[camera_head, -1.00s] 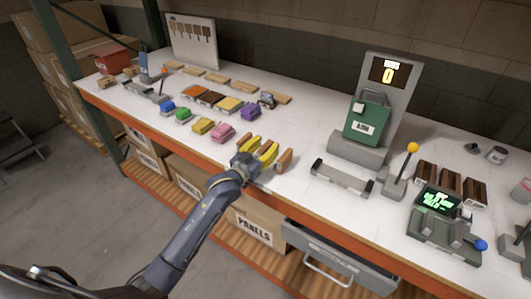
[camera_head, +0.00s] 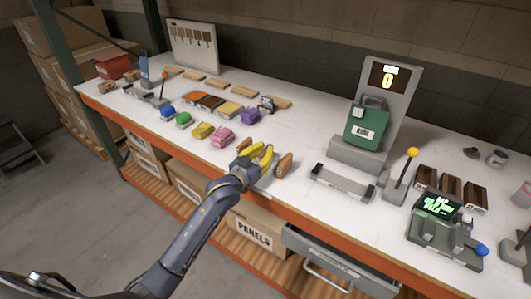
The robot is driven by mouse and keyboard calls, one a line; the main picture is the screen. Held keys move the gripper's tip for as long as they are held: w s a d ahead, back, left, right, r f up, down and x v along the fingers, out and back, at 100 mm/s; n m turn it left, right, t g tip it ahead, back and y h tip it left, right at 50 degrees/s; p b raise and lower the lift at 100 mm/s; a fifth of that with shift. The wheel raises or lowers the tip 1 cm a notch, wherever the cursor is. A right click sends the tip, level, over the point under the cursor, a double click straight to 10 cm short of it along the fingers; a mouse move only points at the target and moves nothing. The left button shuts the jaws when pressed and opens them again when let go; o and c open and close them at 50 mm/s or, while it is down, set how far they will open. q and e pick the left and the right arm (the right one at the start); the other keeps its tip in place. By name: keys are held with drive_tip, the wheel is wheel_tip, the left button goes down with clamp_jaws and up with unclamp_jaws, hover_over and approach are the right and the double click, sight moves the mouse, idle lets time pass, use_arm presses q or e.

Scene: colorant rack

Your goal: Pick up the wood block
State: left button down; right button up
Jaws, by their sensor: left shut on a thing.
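My left gripper (camera_head: 257,157), with yellow fingers, is low over the front edge of the white bench. Its fingers are close together on a wood block that they mostly hide. A second wood block (camera_head: 285,164) stands on the bench just right of the fingers, apart from them. Another wood block (camera_head: 244,144) shows just behind and left of the fingers. I cannot tell whether the held block touches the bench. My right gripper is out of view.
Pink (camera_head: 223,138), yellow (camera_head: 203,131) and purple (camera_head: 250,116) blocks sit behind to the left. A grey bar fixture (camera_head: 342,184) and a lever with a yellow knob (camera_head: 413,152) stand to the right. The bench between the purple block and the green-fronted machine (camera_head: 366,125) is clear.

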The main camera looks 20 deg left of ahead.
use_arm(q)
drive_tip(key=shift+s+a+r+n+y, duration=0.35)
drive_tip(key=shift+s+a+r, duration=0.55)
drive_tip(key=shift+s+r, duration=2.15)
drive_tip(key=shift+s+a+r+n+y, duration=0.15)
drive_tip(key=shift+s+a+r+y, duration=0.55)
drive_tip(key=shift+s+r, duration=2.3)
drive_tip(key=s+d+f+n+y, duration=0.2)
drive_tip(key=s+d+f+y, duration=0.1)
drive_tip(key=s+f, duration=0.75)
drive_tip(key=w+a+r+m+h, duration=0.3)
drive_tip(key=w+r+h, duration=0.2)
drive_tip(key=w, duration=0.4)
drive_tip(key=shift+w+a+r, duration=0.2)
drive_tip(key=shift+a+r, duration=0.05)
drive_tip(key=shift+r, duration=0.3)
